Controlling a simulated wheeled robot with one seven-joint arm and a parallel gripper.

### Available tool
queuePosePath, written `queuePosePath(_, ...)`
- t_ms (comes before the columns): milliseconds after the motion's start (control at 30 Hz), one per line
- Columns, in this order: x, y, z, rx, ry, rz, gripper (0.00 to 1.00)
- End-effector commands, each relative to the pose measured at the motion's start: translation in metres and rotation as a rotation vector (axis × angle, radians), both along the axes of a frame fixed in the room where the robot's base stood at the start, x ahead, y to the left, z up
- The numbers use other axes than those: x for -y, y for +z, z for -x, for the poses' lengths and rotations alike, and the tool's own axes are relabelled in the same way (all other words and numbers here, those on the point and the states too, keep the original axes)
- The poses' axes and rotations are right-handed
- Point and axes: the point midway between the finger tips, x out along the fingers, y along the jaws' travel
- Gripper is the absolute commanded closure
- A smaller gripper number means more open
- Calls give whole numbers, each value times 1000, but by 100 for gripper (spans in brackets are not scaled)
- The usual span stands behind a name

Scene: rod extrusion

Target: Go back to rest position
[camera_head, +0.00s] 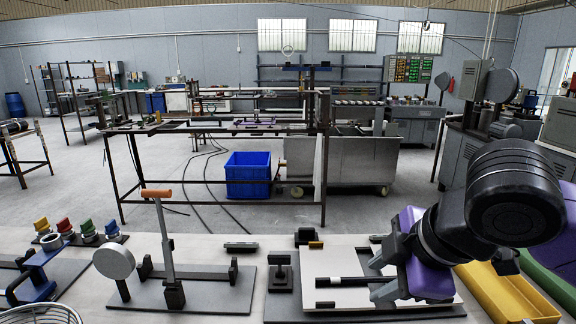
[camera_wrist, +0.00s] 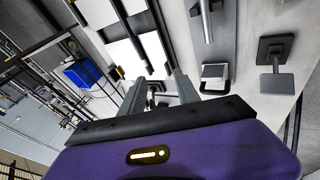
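My gripper (camera_head: 378,274) is at the right of the workbench in the camera_head view, with its purple body over the right part of a white plate (camera_head: 335,265). Its two grey fingers point left and stand apart. The wrist view shows my gripper (camera_wrist: 158,88) open, with a clear gap between the fingers and nothing held. White plate surfaces and black bars show beyond the fingertips. I cannot tell how high the fingers are above the plate.
Left of the plate stand a small black block fixture (camera_head: 280,274) and a lever with an orange handle (camera_head: 157,193) on a dark base. Coloured clamps (camera_head: 65,228) are at the far left. A yellow tray (camera_head: 505,295) lies at the right.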

Motion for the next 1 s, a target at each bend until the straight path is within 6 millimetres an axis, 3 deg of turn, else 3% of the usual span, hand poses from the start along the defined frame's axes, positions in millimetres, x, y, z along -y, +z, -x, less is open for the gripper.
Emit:
queuePosePath(300, -59, 59, -32, 248, -8, -392, 62)
queuePosePath(567, -92, 126, -40, 454, -44, -854, 62)
queuePosePath(700, -85, 154, -37, 557, -99, -1104, 62)
queuePosePath(800, -72, 165, -33, 622, -152, -1256, 62)
queuePosePath(1000, -36, 159, -19, 735, -288, -1496, 62)
